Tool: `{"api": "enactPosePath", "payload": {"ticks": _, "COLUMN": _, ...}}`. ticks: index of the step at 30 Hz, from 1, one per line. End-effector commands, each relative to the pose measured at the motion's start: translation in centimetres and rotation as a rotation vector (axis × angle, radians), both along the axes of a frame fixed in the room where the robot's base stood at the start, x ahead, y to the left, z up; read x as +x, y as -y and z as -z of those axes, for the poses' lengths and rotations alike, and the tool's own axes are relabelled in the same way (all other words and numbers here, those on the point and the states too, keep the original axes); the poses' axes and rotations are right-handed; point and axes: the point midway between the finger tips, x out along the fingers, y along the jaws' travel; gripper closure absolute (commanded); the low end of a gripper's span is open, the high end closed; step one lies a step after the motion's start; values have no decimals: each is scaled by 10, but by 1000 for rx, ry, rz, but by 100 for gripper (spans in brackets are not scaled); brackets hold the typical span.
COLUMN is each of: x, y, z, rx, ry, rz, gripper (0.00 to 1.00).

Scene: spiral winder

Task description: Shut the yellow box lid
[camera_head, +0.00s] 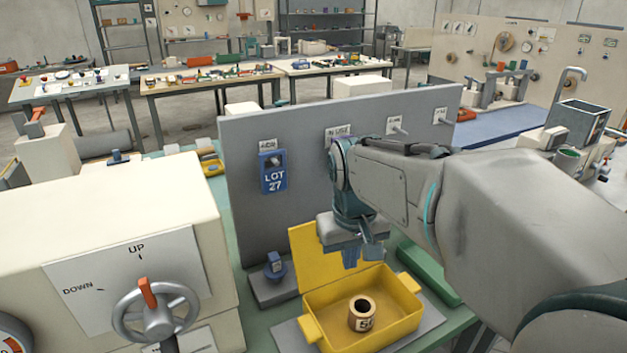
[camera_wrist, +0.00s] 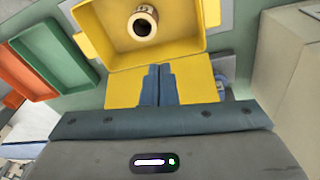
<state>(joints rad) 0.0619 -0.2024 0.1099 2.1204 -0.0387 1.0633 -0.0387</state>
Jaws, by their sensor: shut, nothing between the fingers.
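The yellow box (camera_head: 378,325) stands on a grey base on the green bench, with a brown spool (camera_head: 362,314) inside. Its yellow lid (camera_head: 318,266) stands open at the back of the box, upright and leaning back. In the wrist view the box (camera_wrist: 188,50) is at the top with the spool (camera_wrist: 142,24) in it, and the lid (camera_wrist: 192,84) lies below it, behind the fingers. My gripper (camera_head: 361,258) is shut and empty, above the rear of the box in front of the lid's right part. In the wrist view my fingers (camera_wrist: 158,76) overlap the lid; I cannot tell whether they touch it.
A grey upright panel (camera_head: 290,200) with a blue LOT 27 tag (camera_head: 273,171) stands behind the box. A white machine with a lever dial (camera_head: 155,309) is on the left. A green tray (camera_head: 430,275) sits right of the box; an orange tray (camera_wrist: 22,74) shows in the wrist view.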

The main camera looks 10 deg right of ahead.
Motion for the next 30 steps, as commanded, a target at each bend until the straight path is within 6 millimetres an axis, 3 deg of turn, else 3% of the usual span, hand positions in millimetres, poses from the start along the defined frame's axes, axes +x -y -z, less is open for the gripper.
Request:
{"api": "enactPosePath", "payload": {"ticks": 1, "x": 19, "y": -2, "z": -17, "rx": -5, "ry": -16, "rz": -19, "gripper": 100}}
{"api": "enactPosePath", "payload": {"ticks": 6, "x": 74, "y": -7, "z": -50, "rx": -13, "ry": -62, "rz": -82, "gripper": 100}}
{"api": "enactPosePath", "payload": {"ticks": 15, "x": 156, "y": -6, "z": -85, "rx": 14, "ry": -125, "rz": -165, "gripper": 100}}
{"api": "enactPosePath", "payload": {"ticks": 23, "x": 183, "y": -2, "z": -92, "rx": 37, "ry": -144, "rz": -191, "gripper": 100}}
{"api": "enactPosePath", "payload": {"ticks": 30, "x": 184, "y": -2, "z": -67, "rx": 38, "ry": -148, "rz": -193, "gripper": 100}}
